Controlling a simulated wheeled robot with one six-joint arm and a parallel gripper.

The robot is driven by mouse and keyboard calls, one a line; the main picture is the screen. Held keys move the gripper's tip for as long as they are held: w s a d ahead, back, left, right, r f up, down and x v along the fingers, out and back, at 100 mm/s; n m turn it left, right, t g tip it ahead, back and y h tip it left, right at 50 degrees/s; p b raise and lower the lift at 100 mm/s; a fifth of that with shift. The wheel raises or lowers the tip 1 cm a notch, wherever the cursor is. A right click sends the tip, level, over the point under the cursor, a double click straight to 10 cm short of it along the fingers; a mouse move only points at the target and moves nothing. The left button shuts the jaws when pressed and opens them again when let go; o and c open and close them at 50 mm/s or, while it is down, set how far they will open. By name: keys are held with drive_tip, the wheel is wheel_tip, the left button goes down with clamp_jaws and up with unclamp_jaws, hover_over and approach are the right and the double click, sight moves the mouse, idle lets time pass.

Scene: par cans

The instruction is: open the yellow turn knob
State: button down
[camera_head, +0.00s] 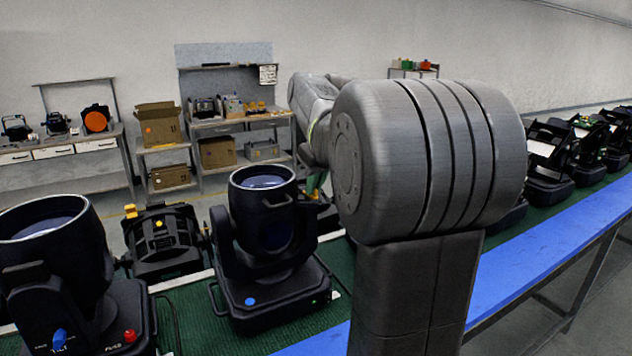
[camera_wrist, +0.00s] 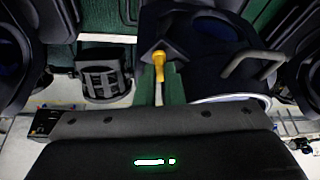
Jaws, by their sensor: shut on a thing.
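The yellow turn knob (camera_wrist: 158,57) shows in the wrist view, on the side of a black moving-head lamp (camera_wrist: 205,45). My gripper (camera_wrist: 160,76) has its two green fingers on either side of the knob's stem and is shut on it. The knob's exact turn angle is hard to judge. In the head view my arm covers most of the place where the gripper works. Only a bit of green finger shows there, behind the front lamp (camera_head: 265,235).
Several black lamps stand on a green-topped bench with a blue edge (camera_head: 545,255). A big lamp (camera_head: 60,260) is at the left, and another with yellow knobs (camera_head: 160,240) stands between. Shelves with cardboard boxes (camera_head: 158,125) stand along the back wall.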

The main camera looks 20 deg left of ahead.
drive_tip(key=m, duration=0.2)
drive_tip(key=m+t+h, duration=0.1)
drive_tip(key=m, duration=0.1)
drive_tip(key=shift+s+a+m, duration=0.15)
drive_tip(key=shift+m, duration=0.15)
drive_tip(key=m+h, duration=0.1)
drive_tip(key=m, duration=0.1)
drive_tip(key=m+t+p, duration=0.1)
drive_tip(key=m, duration=0.1)
drive_tip(key=shift+a+m+h, duration=0.15)
drive_tip(key=shift+m+h, duration=0.15)
drive_tip(key=shift+h, duration=0.1)
drive_tip(key=c, duration=1.5)
unclamp_jaws()
drive_tip(key=shift+c, duration=0.2)
drive_tip(key=shift+s+r, duration=0.1)
drive_tip(key=b+v, duration=0.1)
drive_tip(key=v, duration=1.2)
drive_tip(key=shift+r, duration=0.3)
